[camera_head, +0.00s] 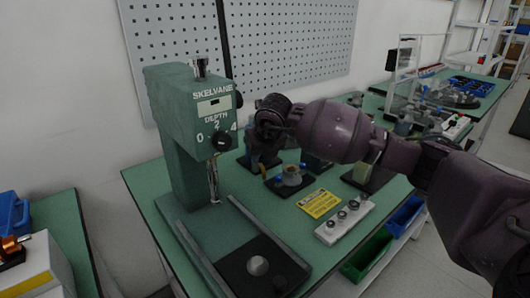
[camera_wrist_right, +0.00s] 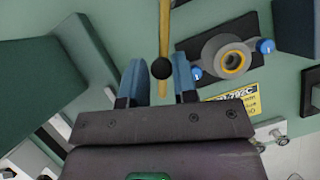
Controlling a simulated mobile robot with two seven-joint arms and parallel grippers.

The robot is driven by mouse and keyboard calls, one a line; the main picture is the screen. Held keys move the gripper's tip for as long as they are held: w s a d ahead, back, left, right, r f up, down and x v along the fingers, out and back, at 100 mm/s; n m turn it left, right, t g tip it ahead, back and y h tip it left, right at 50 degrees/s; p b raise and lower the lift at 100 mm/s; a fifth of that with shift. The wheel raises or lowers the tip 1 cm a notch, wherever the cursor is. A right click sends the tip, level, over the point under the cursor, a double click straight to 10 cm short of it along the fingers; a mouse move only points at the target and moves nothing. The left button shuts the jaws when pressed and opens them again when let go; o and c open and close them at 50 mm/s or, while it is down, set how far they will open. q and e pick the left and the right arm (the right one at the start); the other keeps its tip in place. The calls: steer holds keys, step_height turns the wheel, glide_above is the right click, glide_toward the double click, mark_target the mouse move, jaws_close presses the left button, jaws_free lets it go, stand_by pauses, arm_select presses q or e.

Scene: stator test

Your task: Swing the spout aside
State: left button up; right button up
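In the right wrist view, a thin brass-yellow rod (camera_wrist_right: 164,28) with a black ball (camera_wrist_right: 161,68) on it runs down from the top edge. It may be the spout or its handle; I cannot tell. My right gripper (camera_wrist_right: 157,80) is open, with one blue-grey finger on each side of the rod and visible gaps to both. The rod is not clear in the head view, where the right arm hides that spot. There, the right gripper (camera_head: 258,158) points down over the bench, right of the green SKELVANE machine (camera_head: 186,140). My left gripper is out of view.
A grey round part with blue knobs (camera_wrist_right: 228,58) sits close right of the fingers; it also shows in the head view (camera_head: 290,176). A yellow label (camera_head: 319,203) and a white block with several round tops (camera_head: 344,222) lie nearer. A pegboard (camera_head: 290,40) stands behind.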

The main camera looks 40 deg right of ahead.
steer(key=w+a, duration=0.2)
steer(key=a, duration=0.1)
steer(key=shift+w+a, duration=0.1)
steer(key=shift+w, duration=0.2)
stand_by(0.4)
steer(key=shift+r, duration=0.1)
stand_by(0.4)
steer(key=shift+o, duration=1)
